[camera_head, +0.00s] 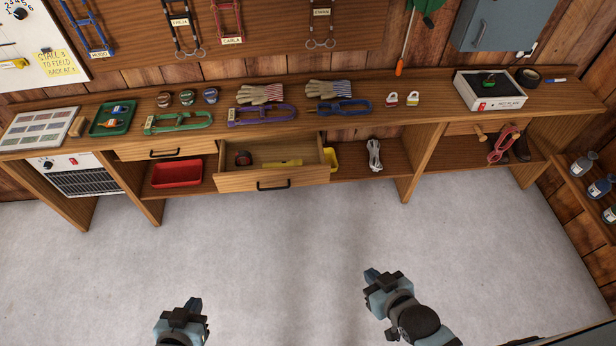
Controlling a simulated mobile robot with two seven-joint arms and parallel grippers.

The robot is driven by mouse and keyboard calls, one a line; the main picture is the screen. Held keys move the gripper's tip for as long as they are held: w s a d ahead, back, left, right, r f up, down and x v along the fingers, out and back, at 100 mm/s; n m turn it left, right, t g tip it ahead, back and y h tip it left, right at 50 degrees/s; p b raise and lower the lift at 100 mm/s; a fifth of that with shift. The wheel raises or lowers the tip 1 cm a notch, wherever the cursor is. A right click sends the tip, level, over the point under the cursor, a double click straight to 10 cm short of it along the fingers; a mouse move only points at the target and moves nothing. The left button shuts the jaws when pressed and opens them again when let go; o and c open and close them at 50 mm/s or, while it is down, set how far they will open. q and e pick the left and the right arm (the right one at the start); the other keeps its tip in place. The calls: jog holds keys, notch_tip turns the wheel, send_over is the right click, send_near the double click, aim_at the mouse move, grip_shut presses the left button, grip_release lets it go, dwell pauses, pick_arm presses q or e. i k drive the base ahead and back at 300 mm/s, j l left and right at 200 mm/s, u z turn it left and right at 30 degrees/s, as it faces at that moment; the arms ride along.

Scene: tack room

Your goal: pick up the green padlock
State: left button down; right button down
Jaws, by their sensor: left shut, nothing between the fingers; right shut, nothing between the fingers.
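A small green object that looks like the green padlock (488,79) lies on the black top of a white box (488,103) at the right end of the bench. My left gripper (192,305) is shut and empty over the floor at the bottom left. My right gripper (373,276) is shut and empty over the floor, right of centre. Both are well apart from the bench and the padlocks.
The wooden bench (450,110) runs across the view with halters, gloves and a green tray (112,119). An open drawer (272,165) juts out with a yellow flashlight inside. A black tape roll (528,76) sits by the white box. The grey floor before the bench is clear.

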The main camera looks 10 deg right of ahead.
aim_at(488, 83)
jog(key=z, duration=1.45)
jog(key=i+u, duration=0.15)
jog(key=i, duration=2.6)
